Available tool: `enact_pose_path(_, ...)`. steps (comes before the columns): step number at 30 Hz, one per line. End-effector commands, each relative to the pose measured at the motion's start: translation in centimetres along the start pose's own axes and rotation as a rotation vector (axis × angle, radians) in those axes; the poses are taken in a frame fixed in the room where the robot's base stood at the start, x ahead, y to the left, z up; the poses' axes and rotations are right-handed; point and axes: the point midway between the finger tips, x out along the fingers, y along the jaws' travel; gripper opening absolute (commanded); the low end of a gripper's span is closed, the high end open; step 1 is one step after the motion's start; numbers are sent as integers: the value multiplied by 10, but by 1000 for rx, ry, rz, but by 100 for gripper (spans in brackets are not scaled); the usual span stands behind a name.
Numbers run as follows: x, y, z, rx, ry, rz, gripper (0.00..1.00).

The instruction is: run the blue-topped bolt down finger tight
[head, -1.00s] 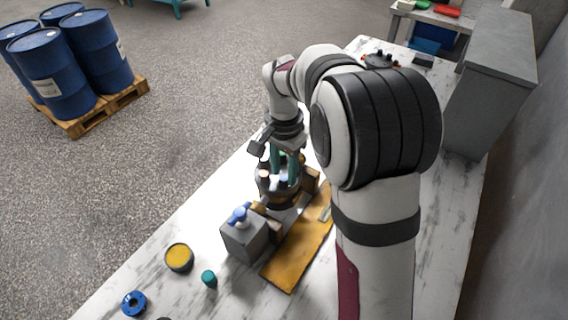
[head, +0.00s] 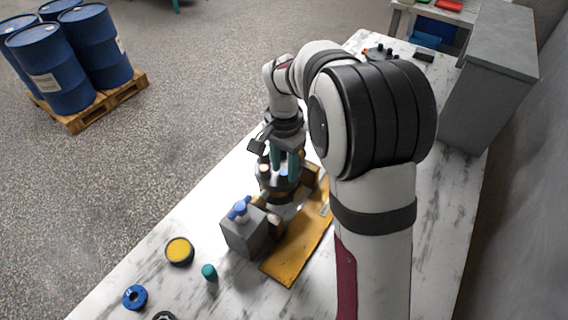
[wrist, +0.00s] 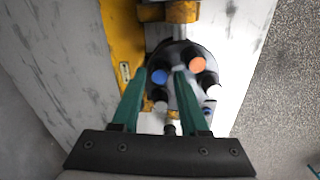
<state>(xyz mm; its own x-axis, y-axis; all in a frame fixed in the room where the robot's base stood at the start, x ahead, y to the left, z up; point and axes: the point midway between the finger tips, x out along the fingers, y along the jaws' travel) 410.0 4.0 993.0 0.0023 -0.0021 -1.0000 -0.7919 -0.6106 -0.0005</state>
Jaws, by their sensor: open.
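The hydraulic motor (head: 274,193) is a dark round body on the bench, with a ring of bolts with coloured tops. The blue-topped bolt (wrist: 159,76) shows in the wrist view between the tips of my gripper (wrist: 163,72), nearer the left finger. I cannot tell whether a finger touches it. In the head view my gripper (head: 284,172) points down over the motor, its green fingers apart. An orange-topped bolt (wrist: 197,64) stands just right of the right finger. Part of the motor's face is hidden behind the fingers.
A grey block with a blue handle (head: 242,232) stands in front of the motor, beside a yellow plate (head: 296,252). A yellow-topped tin (head: 179,251), a teal cap (head: 209,272) and a blue ring (head: 135,297) lie at the front left. The bench's left strip is mostly clear.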

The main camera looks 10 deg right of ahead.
Motion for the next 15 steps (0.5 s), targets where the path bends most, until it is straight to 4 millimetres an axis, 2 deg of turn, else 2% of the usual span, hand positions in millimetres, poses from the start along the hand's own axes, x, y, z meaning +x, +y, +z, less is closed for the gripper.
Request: enact_pose_path(15, 11, 0, 0, 1, -1, 1, 44)
